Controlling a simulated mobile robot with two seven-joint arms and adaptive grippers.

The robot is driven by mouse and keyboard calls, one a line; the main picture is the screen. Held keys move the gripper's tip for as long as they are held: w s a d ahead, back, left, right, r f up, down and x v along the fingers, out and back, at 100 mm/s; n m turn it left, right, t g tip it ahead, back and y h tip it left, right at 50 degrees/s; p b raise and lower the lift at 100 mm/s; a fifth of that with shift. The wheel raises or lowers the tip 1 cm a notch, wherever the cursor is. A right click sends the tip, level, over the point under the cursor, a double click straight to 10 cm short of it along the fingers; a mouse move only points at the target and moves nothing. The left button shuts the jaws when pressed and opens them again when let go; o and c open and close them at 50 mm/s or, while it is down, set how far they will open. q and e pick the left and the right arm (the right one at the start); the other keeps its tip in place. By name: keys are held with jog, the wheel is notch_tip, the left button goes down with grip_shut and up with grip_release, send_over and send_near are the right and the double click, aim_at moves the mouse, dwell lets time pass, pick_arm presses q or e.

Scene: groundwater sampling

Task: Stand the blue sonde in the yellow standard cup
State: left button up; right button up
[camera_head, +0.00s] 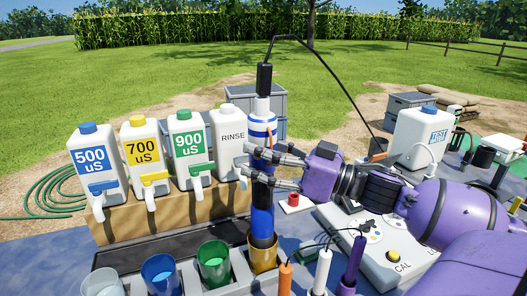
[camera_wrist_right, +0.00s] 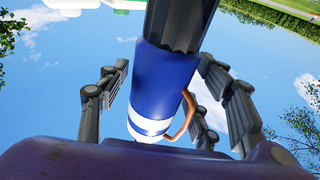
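The blue sonde (camera_head: 262,222), with white bands, a black top and a cable, stands about upright. Its lower end is inside the mouth of the yellow standard cup (camera_head: 264,261), at the right end of the cup row. How deep it reaches is hidden by the cup wall. My right gripper (camera_head: 258,158) reaches in from the right with its fingers spread around the sonde's middle. In the right wrist view the sonde (camera_wrist_right: 163,85) passes between the fingers, with sky showing on both sides, so the gripper looks open. My left gripper is not in view.
Blue (camera_head: 161,275) and green (camera_head: 213,265) cups stand left of the yellow cup. Labelled bottles, including 700 uS (camera_head: 144,158), stand behind on a wooden block (camera_head: 165,218). Orange, white and purple probes stand front right, near a grey calibration unit (camera_head: 388,262).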

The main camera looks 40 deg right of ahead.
dwell(0.3)
jog(key=v, duration=1.2)
jog(key=shift+p, duration=0.45)
